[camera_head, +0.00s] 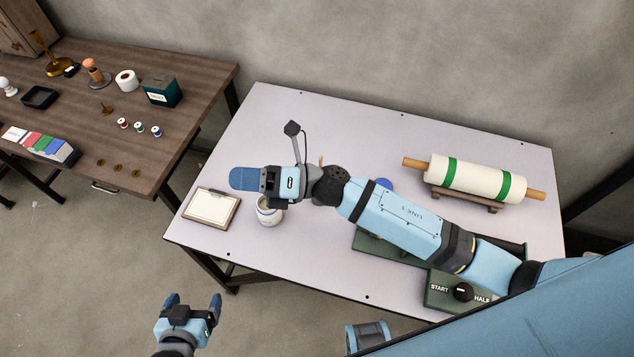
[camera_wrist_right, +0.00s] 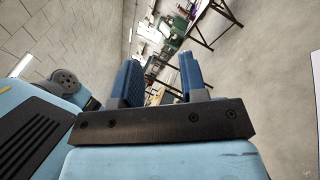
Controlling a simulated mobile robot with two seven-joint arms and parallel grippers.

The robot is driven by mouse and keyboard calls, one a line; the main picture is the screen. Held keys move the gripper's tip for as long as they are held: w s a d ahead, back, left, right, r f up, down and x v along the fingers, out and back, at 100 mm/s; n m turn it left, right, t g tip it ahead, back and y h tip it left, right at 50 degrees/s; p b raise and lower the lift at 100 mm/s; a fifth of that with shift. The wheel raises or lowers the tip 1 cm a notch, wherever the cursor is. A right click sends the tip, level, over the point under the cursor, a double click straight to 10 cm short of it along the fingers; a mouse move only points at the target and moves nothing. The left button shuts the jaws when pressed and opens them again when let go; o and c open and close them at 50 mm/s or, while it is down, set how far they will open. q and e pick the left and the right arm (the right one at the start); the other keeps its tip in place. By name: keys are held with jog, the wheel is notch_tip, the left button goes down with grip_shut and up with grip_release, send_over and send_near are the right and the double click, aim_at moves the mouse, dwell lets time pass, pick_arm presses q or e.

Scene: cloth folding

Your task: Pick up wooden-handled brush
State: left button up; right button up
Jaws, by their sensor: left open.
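No brush can be made out for certain. A small tan, wood-coloured tip (camera_head: 321,160) shows just behind my right wrist in the head view, and the rest of it is hidden. My right gripper (camera_head: 242,179) is above the light table, close to a white jar (camera_head: 268,214). In the right wrist view its two blue fingers (camera_wrist_right: 159,65) stand apart with nothing between them. My left gripper (camera_head: 194,302) is open and empty, low in front of the table's left corner.
The light table (camera_head: 360,115) holds a framed card (camera_head: 211,206), a white roll with green bands (camera_head: 467,178) on a stand, and a green device (camera_head: 440,290) partly under my right arm. A brown table (camera_head: 200,75) with small items stands left. The light table's back strip is clear.

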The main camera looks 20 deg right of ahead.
notch_tip(320, 180, down, 2)
jog(key=a+n+g+h, duration=0.1)
jog(key=n+g+h, duration=0.3)
jog(key=n+g, duration=0.65)
jog(key=n+t+h+b, duration=0.1)
jog(key=n+t+h, duration=0.5)
jog(key=n+h, duration=0.95)
send_over(321, 157)
notch_tip(321, 157, down, 5)
jog(key=shift+m+h, duration=0.4)
jog(key=shift+h, duration=0.05)
notch_tip(321, 157, down, 13)
jog(key=p, duration=0.3)
grip_shut()
